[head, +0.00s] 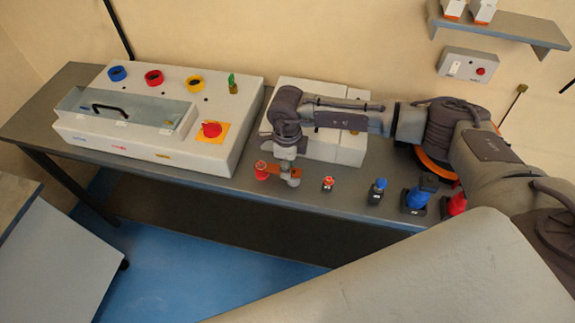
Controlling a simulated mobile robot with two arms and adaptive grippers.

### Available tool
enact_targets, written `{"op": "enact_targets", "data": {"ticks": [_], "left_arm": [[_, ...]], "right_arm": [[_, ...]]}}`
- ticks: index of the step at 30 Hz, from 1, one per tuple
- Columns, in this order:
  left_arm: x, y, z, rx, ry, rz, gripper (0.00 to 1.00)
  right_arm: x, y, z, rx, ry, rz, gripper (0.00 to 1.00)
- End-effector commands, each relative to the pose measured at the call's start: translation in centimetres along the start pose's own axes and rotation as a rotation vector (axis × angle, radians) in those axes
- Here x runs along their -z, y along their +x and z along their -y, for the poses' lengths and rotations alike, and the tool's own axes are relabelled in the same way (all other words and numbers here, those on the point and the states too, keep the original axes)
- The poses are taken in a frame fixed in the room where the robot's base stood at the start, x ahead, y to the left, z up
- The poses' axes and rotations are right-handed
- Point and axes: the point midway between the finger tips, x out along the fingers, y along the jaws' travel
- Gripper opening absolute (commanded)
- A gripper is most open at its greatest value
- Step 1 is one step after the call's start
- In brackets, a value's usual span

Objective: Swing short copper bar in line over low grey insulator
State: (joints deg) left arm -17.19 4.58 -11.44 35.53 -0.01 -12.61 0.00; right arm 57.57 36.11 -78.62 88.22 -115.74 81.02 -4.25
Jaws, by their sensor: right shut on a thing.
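My right gripper (288,153) points down over the bench and is shut on the short copper bar (277,170). The bar is a small orange-brown strip just beneath the fingers. Its left end is close to the red insulator (261,174); I cannot tell whether they touch. My left gripper is not in view.
A grey-white control box (225,150) with a clear cover and red knob (211,129) stands left. A white box (345,150) stands behind my arm. A small orange-red piece (328,184), blue pieces (418,198) and a red one (457,204) stand right. The bench front edge is close.

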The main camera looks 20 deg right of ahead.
Motion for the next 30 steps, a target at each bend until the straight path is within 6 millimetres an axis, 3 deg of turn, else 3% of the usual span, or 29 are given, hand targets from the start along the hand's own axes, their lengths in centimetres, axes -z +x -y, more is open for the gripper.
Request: {"op": "enact_targets", "data": {"ticks": [8, 9, 14, 23, 30], "left_arm": [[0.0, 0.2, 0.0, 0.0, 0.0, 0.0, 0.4], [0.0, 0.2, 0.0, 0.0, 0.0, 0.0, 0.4], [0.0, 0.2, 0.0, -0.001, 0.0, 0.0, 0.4], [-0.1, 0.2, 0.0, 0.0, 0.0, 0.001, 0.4], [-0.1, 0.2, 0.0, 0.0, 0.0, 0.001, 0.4]], "right_arm": [[-0.1, -0.1, 0.0, 0.0, 0.002, 0.001, 0.0], [-0.1, -0.1, 0.0, 0.0, 0.002, 0.001, 0.36], [-0.1, 0.0, 0.0, 0.0, 0.002, 0.001, 0.6], [-0.1, -0.1, 0.0, 0.0, 0.001, 0.001, 0.6], [-0.2, -3.2, 0.0, 0.002, 0.001, 0.005, 0.6]]}}
